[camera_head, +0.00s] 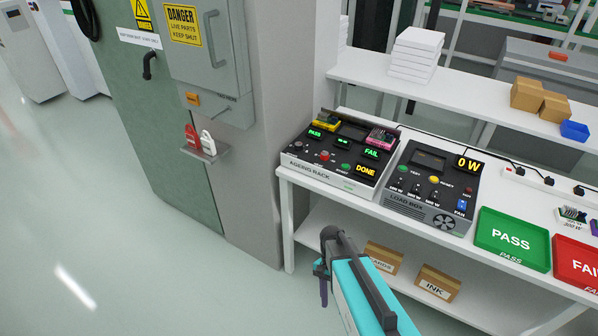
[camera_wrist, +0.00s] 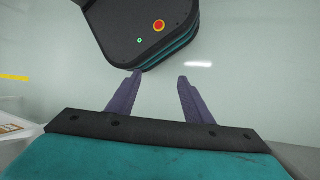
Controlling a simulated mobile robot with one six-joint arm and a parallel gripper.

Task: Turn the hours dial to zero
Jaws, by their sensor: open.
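The ageing rack (camera_head: 316,174) is a dark sloped panel with a white front edge, at the left end of the white bench. A small dark knob (camera_head: 298,146) at its left may be the hours dial; its label and pointer are too small to read. A red button (camera_head: 324,155) and a green button (camera_head: 346,166) sit to its right. Green displays read PASS and FAIL, and a yellow one reads DONE. My gripper (camera_head: 323,284) is below and in front of the bench, apart from the rack. In the wrist view my gripper (camera_wrist: 160,77) is open, with nothing between its purple fingers.
The load box (camera_head: 433,190) stands right of the rack, then the green PASS tray (camera_head: 512,240) and red FAIL tray (camera_head: 574,264). Cardboard boxes (camera_head: 437,284) sit on the lower shelf. A grey pillar and electrical cabinet (camera_head: 207,60) stand left. The floor at left is clear.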

